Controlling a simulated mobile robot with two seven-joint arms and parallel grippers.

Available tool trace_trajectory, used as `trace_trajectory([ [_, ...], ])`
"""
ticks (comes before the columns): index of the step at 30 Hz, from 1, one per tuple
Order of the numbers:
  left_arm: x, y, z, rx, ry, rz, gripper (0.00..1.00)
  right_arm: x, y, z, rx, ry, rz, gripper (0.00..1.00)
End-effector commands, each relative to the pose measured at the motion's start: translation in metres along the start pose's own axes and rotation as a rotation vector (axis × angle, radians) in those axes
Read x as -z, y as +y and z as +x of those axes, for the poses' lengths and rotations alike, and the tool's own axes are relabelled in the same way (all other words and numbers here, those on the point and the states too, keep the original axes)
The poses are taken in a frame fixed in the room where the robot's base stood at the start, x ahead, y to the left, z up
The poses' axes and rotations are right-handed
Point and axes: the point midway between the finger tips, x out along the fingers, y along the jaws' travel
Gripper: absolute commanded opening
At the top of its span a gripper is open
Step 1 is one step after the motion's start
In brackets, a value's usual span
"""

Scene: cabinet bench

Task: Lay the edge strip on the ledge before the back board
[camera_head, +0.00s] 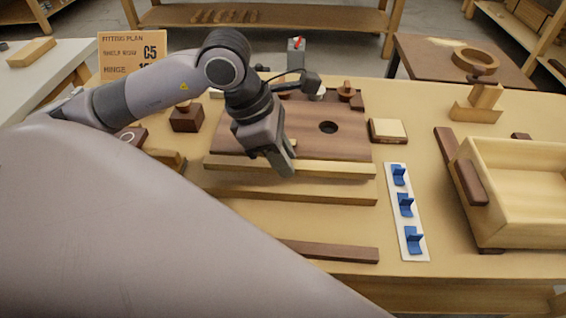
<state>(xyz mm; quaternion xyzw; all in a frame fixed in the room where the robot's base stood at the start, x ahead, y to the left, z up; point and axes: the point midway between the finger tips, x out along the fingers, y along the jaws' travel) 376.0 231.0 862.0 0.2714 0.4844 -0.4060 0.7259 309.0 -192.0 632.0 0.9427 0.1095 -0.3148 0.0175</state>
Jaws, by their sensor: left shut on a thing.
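My left gripper (284,168) reaches down in the middle of the bench, shut on a long pale wooden strip (335,169), which looks like the edge strip. The strip runs left to right along the near edge of a dark brown board (350,145) with a round hole, which looks like the back board. I cannot tell whether the strip touches the surface under it. A second pale strip with a dark front (330,196) lies parallel, nearer to me; I cannot tell which part is the ledge. My right gripper is not in view.
A dark strip (335,252) lies near the front edge. A white card with blue hooks (418,247) and a pale wooden tray (530,236) stand to the right. A small block (388,130) sits beside the board. My own grey arm covers the lower left.

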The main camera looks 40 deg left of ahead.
Motion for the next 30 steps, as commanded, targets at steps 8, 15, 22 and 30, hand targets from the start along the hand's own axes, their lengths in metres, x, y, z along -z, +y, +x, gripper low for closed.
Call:
trace_trajectory([
  [8,0.007,0.0,0.018,0.0,0.0,0.001,0.0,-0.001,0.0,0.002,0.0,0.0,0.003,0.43],
  [15,0.009,0.0,0.023,0.0,0.0,0.001,0.0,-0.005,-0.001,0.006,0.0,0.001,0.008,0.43],
  [22,0.009,0.0,0.021,0.0,0.0,0.001,0.48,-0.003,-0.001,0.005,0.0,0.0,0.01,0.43],
  [30,0.006,0.0,0.015,0.001,0.0,0.0,0.48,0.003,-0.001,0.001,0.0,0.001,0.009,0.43],
])
